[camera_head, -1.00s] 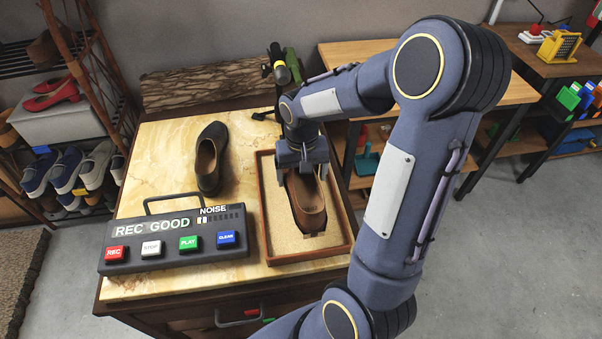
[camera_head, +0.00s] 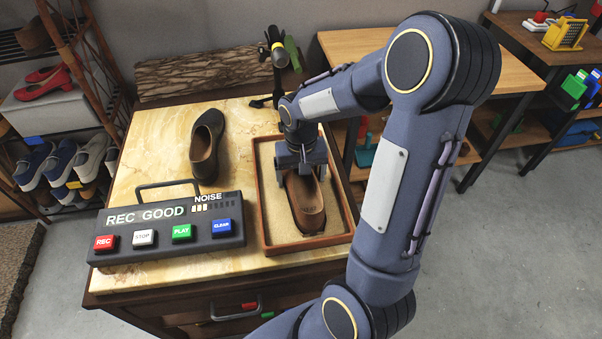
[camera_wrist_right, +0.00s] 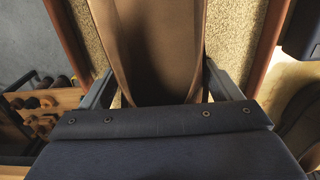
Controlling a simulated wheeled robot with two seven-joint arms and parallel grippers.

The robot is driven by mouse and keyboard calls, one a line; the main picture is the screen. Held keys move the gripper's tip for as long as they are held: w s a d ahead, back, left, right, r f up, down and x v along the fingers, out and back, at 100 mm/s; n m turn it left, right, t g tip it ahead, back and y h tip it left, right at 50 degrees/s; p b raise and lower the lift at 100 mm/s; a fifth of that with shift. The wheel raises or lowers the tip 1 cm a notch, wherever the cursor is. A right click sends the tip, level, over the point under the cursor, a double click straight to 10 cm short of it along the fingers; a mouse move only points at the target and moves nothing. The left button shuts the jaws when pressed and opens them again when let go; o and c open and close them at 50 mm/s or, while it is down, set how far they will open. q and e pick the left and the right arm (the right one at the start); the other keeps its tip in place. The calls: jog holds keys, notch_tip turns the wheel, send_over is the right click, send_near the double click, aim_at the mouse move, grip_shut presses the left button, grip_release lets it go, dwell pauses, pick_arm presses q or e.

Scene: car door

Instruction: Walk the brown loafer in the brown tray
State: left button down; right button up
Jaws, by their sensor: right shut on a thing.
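The brown loafer (camera_head: 308,203) is in the brown tray (camera_head: 262,215), a wooden-rimmed tray with a sand-coloured bottom. My right gripper (camera_head: 301,170) is over the loafer's far part and shut on it. The wrist view shows the loafer (camera_wrist_right: 160,40) between the two fingers (camera_wrist_right: 158,95), with the granular tray bottom (camera_wrist_right: 240,35) on both sides. The near end of the loafer appears to rest on or just above the tray bottom; I cannot tell which. My left gripper is out of view.
A second dark brown shoe (camera_head: 205,148) stands on the marble top left of the tray. A recorder box (camera_head: 170,228) with several coloured buttons reads REC GOOD. A microphone on a stand (camera_head: 279,55) and a log (camera_head: 203,75) are behind. A shoe rack (camera_head: 75,110) stands at left.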

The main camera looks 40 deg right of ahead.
jog(key=shift+w+a+r+p, duration=0.2)
jog(key=shift+a+r+p, duration=0.15)
jog(key=shift+r+p, duration=0.55)
jog(key=shift+w+a+r+p, duration=0.2)
jog(key=shift+a+r+p, duration=0.15)
jog(key=shift+r+p, duration=0.5)
jog(key=shift+w+a+r+p, duration=0.2)
jog(key=shift+a+r+p, duration=0.3)
jog(key=shift+r, duration=0.6)
jog(key=shift+d, duration=0.15)
jog(key=shift+f, duration=0.15)
notch_tip(320, 180, down, 6)
jog(key=b, duration=0.5)
jog(key=shift+f, duration=0.1)
jog(key=shift+r+p, duration=0.3)
jog(key=shift+r, duration=0.05)
jog(key=shift+c, duration=0.7)
jog(key=r+p, duration=0.1)
jog(key=r, duration=0.1)
jog(key=d+r+p, duration=0.1)
jog(key=p, duration=0.1)
jog(key=s+d+r+p, duration=0.1)
jog(key=r+p, duration=0.1)
jog(key=shift+s+d+r, duration=0.1)
jog(key=shift+r, duration=0.25)
jog(key=shift+f, duration=0.1)
